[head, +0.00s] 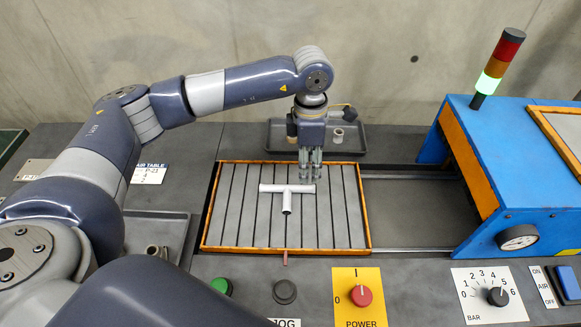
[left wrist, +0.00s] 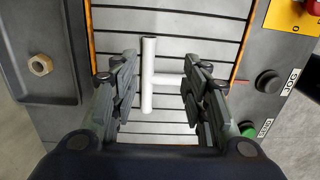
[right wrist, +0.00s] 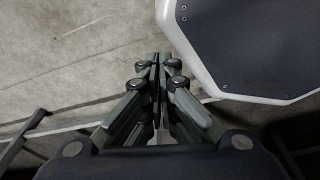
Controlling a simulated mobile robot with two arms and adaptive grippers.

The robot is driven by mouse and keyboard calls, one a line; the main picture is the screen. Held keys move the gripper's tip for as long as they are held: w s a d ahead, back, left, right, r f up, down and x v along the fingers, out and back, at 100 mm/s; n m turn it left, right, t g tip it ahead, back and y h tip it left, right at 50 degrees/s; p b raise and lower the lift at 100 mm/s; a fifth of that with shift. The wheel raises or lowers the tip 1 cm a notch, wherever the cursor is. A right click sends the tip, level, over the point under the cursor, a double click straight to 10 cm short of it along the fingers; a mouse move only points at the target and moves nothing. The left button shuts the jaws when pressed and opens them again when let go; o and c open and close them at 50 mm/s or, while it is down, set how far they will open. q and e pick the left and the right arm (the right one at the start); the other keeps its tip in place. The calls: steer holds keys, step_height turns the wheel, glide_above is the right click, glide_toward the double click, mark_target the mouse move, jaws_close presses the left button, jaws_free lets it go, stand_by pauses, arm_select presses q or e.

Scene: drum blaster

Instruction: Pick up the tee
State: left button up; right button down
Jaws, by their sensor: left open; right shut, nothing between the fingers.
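The tee (head: 287,190) is a white pipe fitting lying on the slatted tray (head: 216,248) of the machine; its stem points toward the front. It also shows in the left wrist view (left wrist: 148,80), with its long bar running up and down the picture and its stem to the right. My left gripper (head: 310,178) is open and points down above the tray, by the right end of the tee's bar. In the left wrist view the tee lies between the two fingers (left wrist: 155,85), with no contact visible. My right gripper (right wrist: 159,62) is shut and empty, above bare floor.
A grey tray (head: 352,150) with small fittings stands behind the slatted tray. Another tray (head: 175,222) with a nut lies to its left. The blue machine housing (head: 520,200) with a lit signal tower (head: 500,65) stands at right. Buttons and a red power knob (head: 360,296) line the front.

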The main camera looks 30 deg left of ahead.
mark_target(304, 186)
arm_select(q)
steer(key=shift+y, duration=0.3)
steer(key=f, duration=0.2)
steer(key=a+f+p, duration=0.1)
steer(key=f, duration=0.1)
steer(key=shift+w+f, duration=0.1)
steer(key=shift+f, duration=0.25)
steer(key=f, duration=0.1)
steer(key=f+p, duration=0.1)
steer(key=f, duration=0.1)
steer(key=f+p, duration=0.1)
steer(key=shift+w+a+f, duration=0.15)
steer(key=shift+w, duration=0.2)
steer(key=shift+f, duration=0.5)
jaws_close()
arm_select(e)
steer(key=shift+g, duration=0.3)
steer(key=s+r, duration=0.3)
steer(key=shift+s, duration=0.1)
